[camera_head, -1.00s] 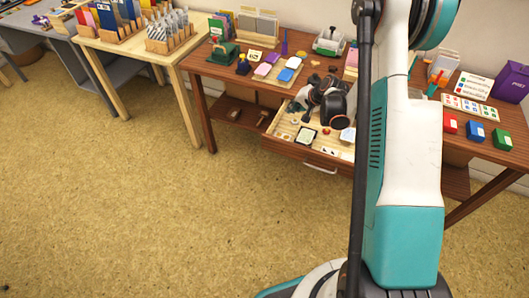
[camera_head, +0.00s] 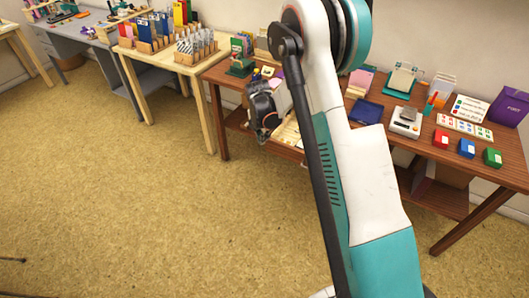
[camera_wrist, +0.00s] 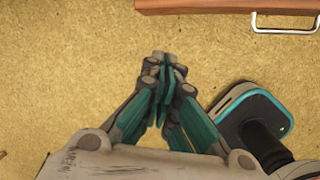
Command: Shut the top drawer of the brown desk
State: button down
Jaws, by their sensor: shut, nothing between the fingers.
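The brown desk (camera_head: 381,124) stands against the wall, partly behind my arm. Its top drawer (camera_head: 288,134) is pulled out, with its pale inside showing beside my arm; much of it is hidden. In the wrist view the brown drawer front (camera_wrist: 225,6) crosses the top edge, with its metal handle (camera_wrist: 284,30) at the upper right. My gripper (camera_wrist: 165,72) is shut and empty, over bare floor and apart from the drawer front in that picture. In the head view my dark gripper (camera_head: 263,128) hangs at the drawer's left end; its fingertips are hard to make out.
The desktop holds a scale (camera_head: 405,121), a blue tray (camera_head: 366,111), a purple box (camera_head: 509,105) and red, blue and green inkpads (camera_head: 467,148). A pale wooden table (camera_head: 152,57) stands to the left. The floor (camera_head: 150,215) in front is clear.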

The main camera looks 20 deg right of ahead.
aim_at(269, 145)
jog(key=shift+w+d+f+n+h+b, duration=0.1)
jog(key=shift+w+d+f+n+b, duration=0.6)
jog(key=shift+f, duration=0.8)
jog(key=shift+w+d+f+n+h+b, duration=0.1)
jog(key=shift+w+d+f+n+b, duration=0.3)
jog(key=shift+f+b, duration=0.85)
jog(key=shift+w+d+f+n+h+b, duration=0.1)
jog(key=shift+w+d+f+n+b, duration=0.4)
jog(key=shift+f, duration=1.2)
jog(key=shift+s+d, duration=0.1)
jog(key=shift+d, duration=0.1)
